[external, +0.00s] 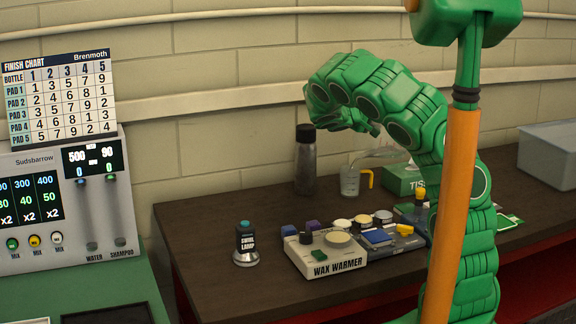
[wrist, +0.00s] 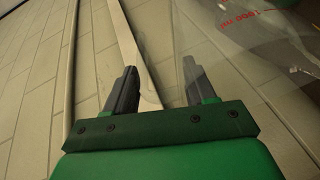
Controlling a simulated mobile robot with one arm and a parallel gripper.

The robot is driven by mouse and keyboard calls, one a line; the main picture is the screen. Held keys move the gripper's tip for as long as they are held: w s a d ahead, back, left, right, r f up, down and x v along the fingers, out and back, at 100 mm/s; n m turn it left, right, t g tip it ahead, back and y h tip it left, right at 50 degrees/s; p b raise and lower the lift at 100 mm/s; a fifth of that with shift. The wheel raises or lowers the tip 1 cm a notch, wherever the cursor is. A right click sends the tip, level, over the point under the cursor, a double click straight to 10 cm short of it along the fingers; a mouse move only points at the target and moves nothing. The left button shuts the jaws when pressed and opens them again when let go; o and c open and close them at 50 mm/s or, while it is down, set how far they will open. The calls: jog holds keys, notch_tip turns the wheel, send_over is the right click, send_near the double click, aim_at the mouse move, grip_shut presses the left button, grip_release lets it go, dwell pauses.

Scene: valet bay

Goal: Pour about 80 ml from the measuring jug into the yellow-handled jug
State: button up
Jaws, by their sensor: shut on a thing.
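The measuring jug (external: 388,156) is clear and tilted, its narrow end toward the left, just above the yellow-handled jug. In the wrist view its clear wall (wrist: 255,50), with red "1000 ml" print, fills the upper right. My gripper (external: 374,130) is shut on the measuring jug; in the wrist view its two dark fingers (wrist: 158,85) show, the right one partly through clear plastic. The yellow-handled jug (external: 349,183) is small, clear and upright on the dark bench, its handle to the right. I cannot make out a stream or either liquid level.
A dark bottle (external: 305,165) stands left of the yellow-handled jug, and a green tissue box (external: 401,181) to its right. The wax warmer (external: 325,262) and several small pots and blocks sit in front. The bench (external: 205,230) is clear at the left.

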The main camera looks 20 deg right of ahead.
jog(key=shift+a+r, duration=0.1)
jog(key=shift+a, duration=0.1)
dwell(0.7)
jog(key=shift+d, duration=0.1)
jog(key=shift+d, duration=0.65)
jog(key=shift+d+m+y, duration=0.4)
jog(key=shift+d+y, duration=0.4)
jog(key=shift+d, duration=0.4)
jog(key=shift+d+r+y, duration=0.2)
jog(key=shift+d+y, duration=0.25)
jog(key=shift+y, duration=0.15)
jog(key=shift+r, duration=0.1)
jog(key=shift+d+r+g+y+p, duration=0.3)
jog(key=shift+d+r+y+p, duration=0.1)
jog(key=shift+d+y, duration=0.1)
jog(key=shift+d, duration=0.15)
